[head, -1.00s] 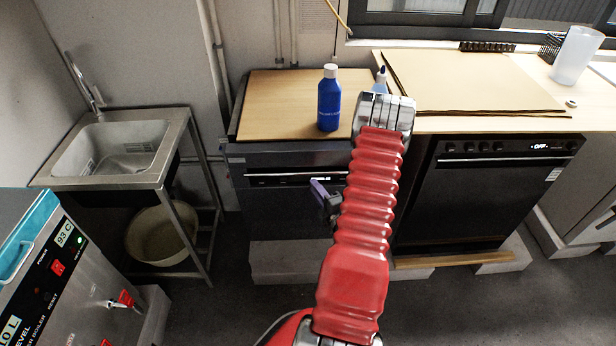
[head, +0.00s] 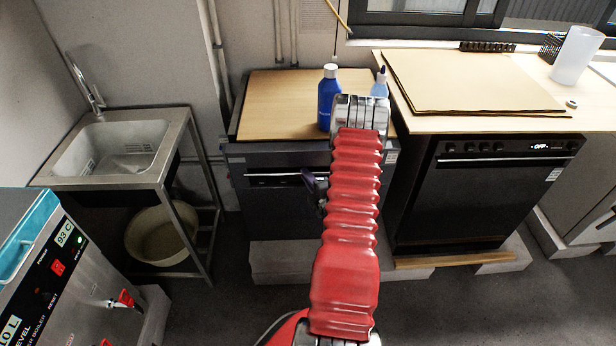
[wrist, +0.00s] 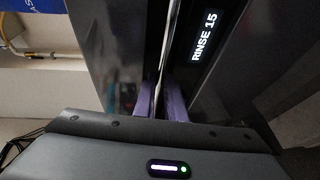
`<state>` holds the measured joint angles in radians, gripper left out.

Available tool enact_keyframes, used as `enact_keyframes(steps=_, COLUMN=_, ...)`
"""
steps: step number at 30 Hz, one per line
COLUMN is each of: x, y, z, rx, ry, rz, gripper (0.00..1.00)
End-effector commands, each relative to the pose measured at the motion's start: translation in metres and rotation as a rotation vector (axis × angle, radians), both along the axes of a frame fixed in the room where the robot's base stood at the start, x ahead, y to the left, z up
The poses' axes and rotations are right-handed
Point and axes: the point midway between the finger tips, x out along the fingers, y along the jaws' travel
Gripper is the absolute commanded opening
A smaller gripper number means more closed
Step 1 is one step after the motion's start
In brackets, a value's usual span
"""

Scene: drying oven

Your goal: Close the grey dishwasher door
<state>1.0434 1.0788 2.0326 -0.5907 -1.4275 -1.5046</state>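The grey dishwasher (head: 265,205) stands under the wooden worktop in the middle of the head view. Its door looks upright, with a light handle strip (head: 270,176) near the top; I cannot tell whether a thin gap is left along its upper edge. My gripper (head: 314,186) is at the upper part of the door front, partly hidden by my red arm. In the wrist view, the purple fingers (wrist: 161,103) are close together beside a bright bar (wrist: 171,50) and a lit "RINSE 15" display (wrist: 204,37). Whether they touch the door or the bar is unclear.
A blue bottle (head: 327,98) and a clear blue bottle (head: 380,83) stand on the worktop (head: 275,95) above. A black oven (head: 470,195) is to the right, a sink (head: 115,150) to the left, and a water boiler (head: 60,285) at front left. The floor before the dishwasher is clear.

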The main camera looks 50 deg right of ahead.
Motion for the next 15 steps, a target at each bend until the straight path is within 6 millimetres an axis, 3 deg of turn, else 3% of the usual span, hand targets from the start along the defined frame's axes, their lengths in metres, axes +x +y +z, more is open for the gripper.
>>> enact_keyframes(steps=4, x=-0.0003, y=0.0002, z=-0.0007, rx=0.001, ry=0.002, rz=0.0, gripper=0.0)
enact_keyframes(steps=15, x=-0.0008, y=0.0004, z=-0.0016, rx=0.003, ry=0.003, rz=-0.001, gripper=0.0)
